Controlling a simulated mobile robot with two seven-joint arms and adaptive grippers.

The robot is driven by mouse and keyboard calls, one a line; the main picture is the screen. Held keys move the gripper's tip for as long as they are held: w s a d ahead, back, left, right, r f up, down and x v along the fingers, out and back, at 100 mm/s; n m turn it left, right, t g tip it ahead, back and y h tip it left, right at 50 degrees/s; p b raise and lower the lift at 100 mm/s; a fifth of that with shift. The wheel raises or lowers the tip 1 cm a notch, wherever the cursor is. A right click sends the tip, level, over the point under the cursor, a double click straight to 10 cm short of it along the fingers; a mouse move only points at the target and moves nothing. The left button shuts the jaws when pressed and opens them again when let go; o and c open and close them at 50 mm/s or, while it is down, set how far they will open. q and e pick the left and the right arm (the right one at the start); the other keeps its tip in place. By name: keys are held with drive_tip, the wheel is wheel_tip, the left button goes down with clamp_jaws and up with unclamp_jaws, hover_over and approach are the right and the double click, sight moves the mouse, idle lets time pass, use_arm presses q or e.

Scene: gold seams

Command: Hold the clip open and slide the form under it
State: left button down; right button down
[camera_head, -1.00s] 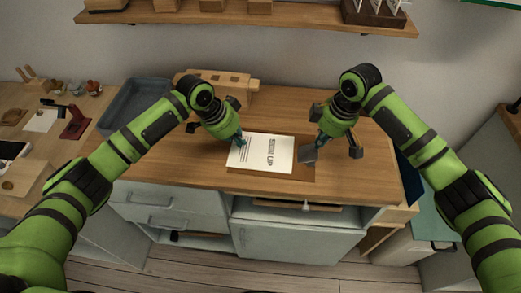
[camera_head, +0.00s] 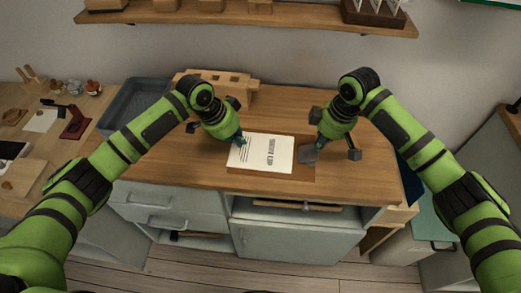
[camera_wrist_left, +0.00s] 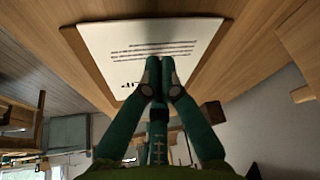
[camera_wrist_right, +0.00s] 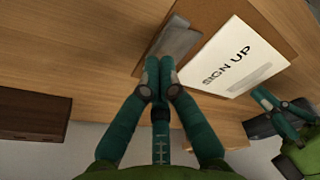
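The white form (camera_head: 265,152), printed "SIGN UP", lies on a brown board (camera_head: 258,172) on the wooden counter. A grey clip (camera_head: 308,154) sits at the board's right end. In the right wrist view a strip of bare board shows between the clip (camera_wrist_right: 181,42) and the form (camera_wrist_right: 235,60). My left gripper (camera_head: 241,139) is shut, fingertips at the form's far left part; the left wrist view shows the tips (camera_wrist_left: 160,66) over the paper, pinching or pressing unclear. My right gripper (camera_head: 321,141) is shut, tips (camera_wrist_right: 160,66) at the clip's outer edge; contact is unclear.
A wooden rack (camera_head: 225,80) and a grey tray (camera_head: 132,108) stand behind and to the left on the counter. A shelf (camera_head: 240,15) runs along the wall above. The counter right of the clip is clear. A second table (camera_head: 30,140) with small items is at far left.

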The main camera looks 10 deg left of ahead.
sight(254, 149)
drive_tip(key=shift+x, duration=0.9)
idle(0.7)
use_arm(q)
drive_tip(key=shift+f, duration=0.85)
use_arm(e)
drive_tip(key=shift+s+d, duration=0.15)
idle(0.4)
use_arm(q)
drive_tip(key=shift+s+d, duration=0.15)
drive_tip(key=shift+d, duration=1.4)
idle(0.8)
drive_tip(key=shift+r, duration=0.6)
drive_tip(key=shift+f, duration=0.45)
idle(1.6)
